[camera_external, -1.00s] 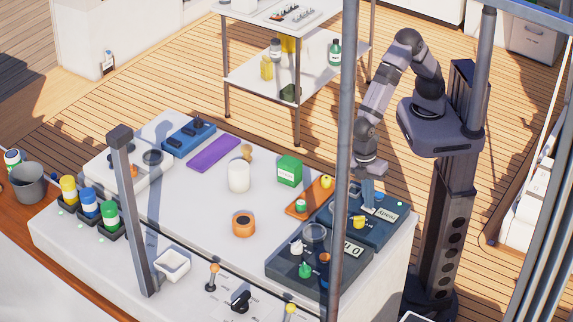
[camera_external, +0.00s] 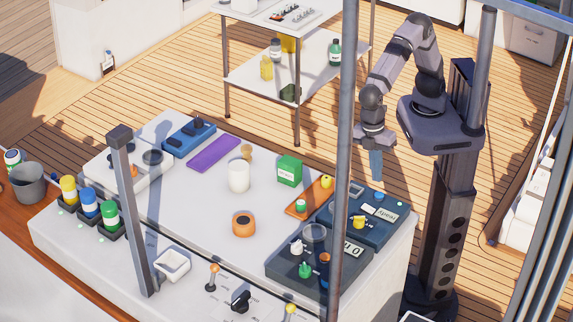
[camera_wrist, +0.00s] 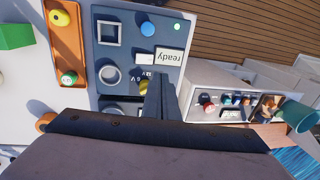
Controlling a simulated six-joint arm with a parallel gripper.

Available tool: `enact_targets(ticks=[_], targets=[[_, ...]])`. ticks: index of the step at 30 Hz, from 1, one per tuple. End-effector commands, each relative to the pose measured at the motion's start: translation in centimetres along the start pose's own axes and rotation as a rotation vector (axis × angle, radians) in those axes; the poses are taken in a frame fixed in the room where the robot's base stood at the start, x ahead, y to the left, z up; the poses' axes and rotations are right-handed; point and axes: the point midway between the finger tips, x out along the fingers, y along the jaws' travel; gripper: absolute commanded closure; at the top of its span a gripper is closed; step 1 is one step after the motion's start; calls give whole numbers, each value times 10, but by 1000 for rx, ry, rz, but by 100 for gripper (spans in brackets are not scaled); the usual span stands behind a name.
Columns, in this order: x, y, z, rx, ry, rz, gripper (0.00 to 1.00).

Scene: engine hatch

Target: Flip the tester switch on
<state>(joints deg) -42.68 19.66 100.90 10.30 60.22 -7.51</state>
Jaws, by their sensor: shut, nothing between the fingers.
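The tester is probably the dark blue box (camera_external: 372,236) at the right end of the white counter, with a white "ready" display (camera_external: 390,214). The wrist view shows its top face (camera_wrist: 112,58), the display (camera_wrist: 168,56), a small blue part (camera_wrist: 147,28) and a pale greenish round spot (camera_wrist: 177,26). I cannot tell which part is the switch or which way it is set. My gripper (camera_external: 376,178) is shut and empty, pointing down above the box's far edge, apparently clear of it. In the wrist view my gripper (camera_wrist: 161,80) partly hides the box's near side.
A dark grey box (camera_external: 290,268) with several knobs stands beside the tester. An orange tray (camera_external: 303,209) and a green box (camera_external: 289,171) are to its left. A grey upright post (camera_external: 341,130) crosses the view in front of the counter's right end.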

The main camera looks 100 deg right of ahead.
Motion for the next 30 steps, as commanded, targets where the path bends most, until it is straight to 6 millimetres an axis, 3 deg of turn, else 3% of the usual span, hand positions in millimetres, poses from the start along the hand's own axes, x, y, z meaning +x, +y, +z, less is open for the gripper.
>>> enact_targets(ticks=[9,25,30], targets=[[-21,-7,0,0,0,0,100],[-22,-7,0,7,0,0,100],[-19,0,-19,35,79,24,100]])
